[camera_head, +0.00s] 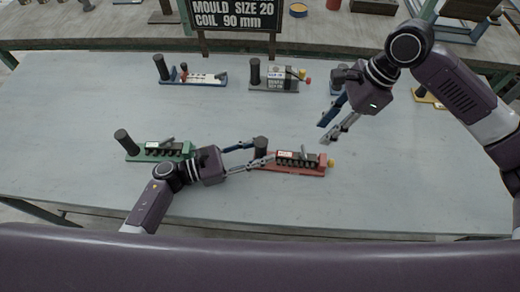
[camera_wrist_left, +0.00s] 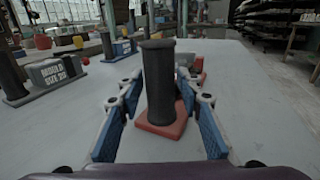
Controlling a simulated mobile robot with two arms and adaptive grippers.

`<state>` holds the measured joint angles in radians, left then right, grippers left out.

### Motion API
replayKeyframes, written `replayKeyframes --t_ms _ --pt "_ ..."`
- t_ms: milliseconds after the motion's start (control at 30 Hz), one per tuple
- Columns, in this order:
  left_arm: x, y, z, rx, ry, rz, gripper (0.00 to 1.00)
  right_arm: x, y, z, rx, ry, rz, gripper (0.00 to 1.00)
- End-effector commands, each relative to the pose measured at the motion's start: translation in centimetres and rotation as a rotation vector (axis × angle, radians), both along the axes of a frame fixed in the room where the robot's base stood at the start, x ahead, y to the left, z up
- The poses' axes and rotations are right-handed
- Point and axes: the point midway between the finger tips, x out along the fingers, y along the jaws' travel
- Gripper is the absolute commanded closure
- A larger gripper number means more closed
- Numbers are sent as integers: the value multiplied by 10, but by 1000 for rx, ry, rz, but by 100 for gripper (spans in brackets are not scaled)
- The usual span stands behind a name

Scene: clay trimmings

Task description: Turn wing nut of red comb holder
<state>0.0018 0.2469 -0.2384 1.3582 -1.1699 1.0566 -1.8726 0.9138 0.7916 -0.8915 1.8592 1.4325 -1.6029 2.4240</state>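The red comb holder (camera_head: 312,170) lies on the table's front half, with a black upright post (camera_head: 260,143) at its left end and a comb-like row of dark teeth along it. A small yellow piece (camera_head: 331,163) sits at its right end; I cannot tell for sure whether it is the wing nut. My left gripper (camera_head: 262,151) is open, its fingers on either side of the post. In the left wrist view the post (camera_wrist_left: 159,85) stands upright between the spread fingers, with gaps on both sides. My right gripper (camera_head: 324,132) is open and empty, above and behind the holder's right end.
A green holder (camera_head: 150,155) lies left of my left gripper. A blue holder (camera_head: 205,80) and a grey holder (camera_head: 262,88) stand farther back. A sign (camera_head: 235,14) rises behind the table (camera_head: 80,110). The table's left side and front right are clear.

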Motion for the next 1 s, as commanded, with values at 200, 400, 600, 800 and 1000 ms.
replayKeyframes --t_ms 200,400,600,800,1000 --pt "0 0 0 0 0 0 93 0 0 0 0 0 0 71" --pt "0 0 0 0 0 0 100 0 0 0 0 0 0 71" --pt "0 0 0 0 0 0 100 0 2 1 -6 -12 42 76" --pt "0 0 0 1 0 0 100 -2 12 4 -42 -92 312 76" --pt "0 0 0 1 0 0 100 -4 25 10 -101 -196 731 76"
